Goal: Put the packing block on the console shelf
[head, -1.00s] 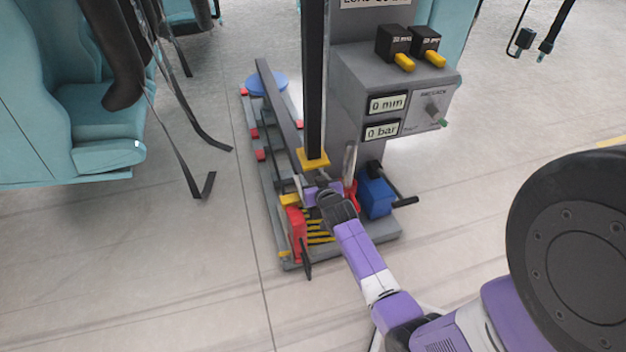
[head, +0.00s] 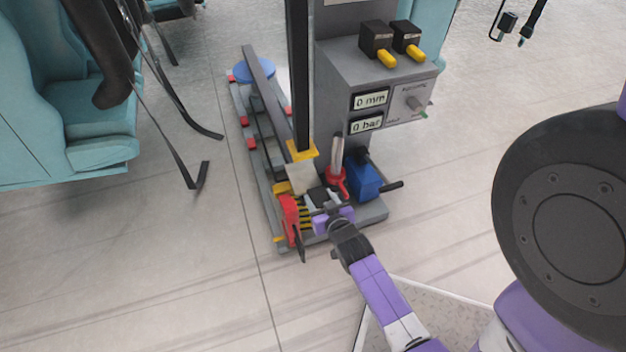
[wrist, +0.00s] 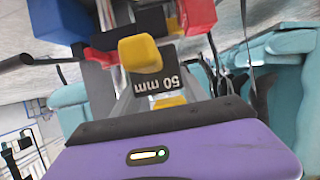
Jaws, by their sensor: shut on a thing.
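My gripper (head: 328,211) is shut on the packing block (head: 317,196), a small dark block low over the front of the machine's base. In the wrist view the block shows a black face marked 50 mm (wrist: 160,84), with yellow parts beside it. The console shelf (head: 343,52) is the grey top of the console, above and to the right of my gripper in the head view. Two dark blocks with yellow handles (head: 387,57) stand on it, with bare grey top to their left.
A black column with a yellow foot (head: 303,150) rises behind my gripper. A red part (head: 290,214) is to its left; a red lever base (head: 337,182) and a blue box (head: 362,182) with a black handle are to its right. Teal seats and hanging straps are at left.

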